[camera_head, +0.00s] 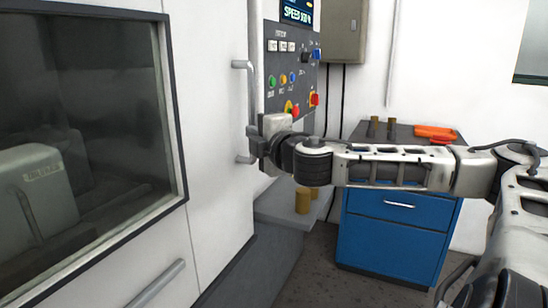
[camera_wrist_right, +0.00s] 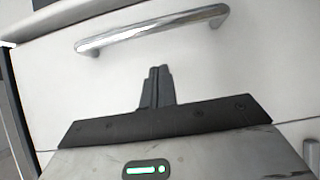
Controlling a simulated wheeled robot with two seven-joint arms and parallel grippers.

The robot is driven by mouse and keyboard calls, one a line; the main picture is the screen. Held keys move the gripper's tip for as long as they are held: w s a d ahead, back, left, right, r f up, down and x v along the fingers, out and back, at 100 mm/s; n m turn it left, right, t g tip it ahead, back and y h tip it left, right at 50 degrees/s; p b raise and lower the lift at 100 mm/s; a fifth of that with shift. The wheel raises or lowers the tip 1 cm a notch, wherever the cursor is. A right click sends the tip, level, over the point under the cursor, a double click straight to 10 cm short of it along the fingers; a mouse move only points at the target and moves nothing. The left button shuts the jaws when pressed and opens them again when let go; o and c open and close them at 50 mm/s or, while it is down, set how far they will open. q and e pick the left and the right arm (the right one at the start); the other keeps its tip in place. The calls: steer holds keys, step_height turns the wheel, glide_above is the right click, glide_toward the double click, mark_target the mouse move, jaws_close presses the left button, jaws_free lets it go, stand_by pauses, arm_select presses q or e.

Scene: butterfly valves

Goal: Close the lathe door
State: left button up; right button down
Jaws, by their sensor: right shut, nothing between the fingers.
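The lathe (camera_head: 215,190) fills the left side of the head view, with a large dark window (camera_head: 85,110) in its white front. A vertical metal handle (camera_head: 250,95) stands on the white panel near the control panel. My right gripper (camera_head: 252,143) is at the lower part of this handle, with its fingers shut and empty. In the right wrist view, the shut fingers (camera_wrist_right: 157,85) point at a white panel, and the chrome handle (camera_wrist_right: 150,28) lies beyond the tips, apart from them in the picture. Contact with the panel cannot be told. My left gripper is out of view.
A control panel (camera_head: 292,65) with coloured buttons is just right of the handle. Another bar handle (camera_head: 155,285) is low on the lathe front. A blue cabinet (camera_head: 395,235) with orange items (camera_head: 435,132) on top stands behind my right arm.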

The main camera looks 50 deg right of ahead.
steer(key=shift+b+v, duration=3.3)
steer(key=shift+v, duration=0.5)
steer(key=w+a+f+m+g+y+p, duration=0.15)
steer(key=a+f+y, duration=0.4)
steer(key=f, duration=0.75)
steer(key=w+a+f+m+g+y+p, duration=0.1)
steer(key=a+f+g+y, duration=0.15)
steer(key=a+f, duration=0.75)
arm_select(q)
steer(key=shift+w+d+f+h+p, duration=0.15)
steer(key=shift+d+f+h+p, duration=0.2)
steer(key=shift+p, duration=0.65)
arm_select(e)
steer(key=s+a+f+m+g, duration=0.1)
steer(key=s+a+f+m, duration=0.4)
steer(key=f, duration=0.5)
steer(key=s+a+f+m+g, duration=0.1)
steer(key=s+a+f+m, duration=0.4)
steer(key=s+f, duration=0.5)
steer(key=shift+s+a+f+g, duration=0.3)
steer(key=shift+a+g, duration=0.1)
steer(key=shift+a, duration=0.6)
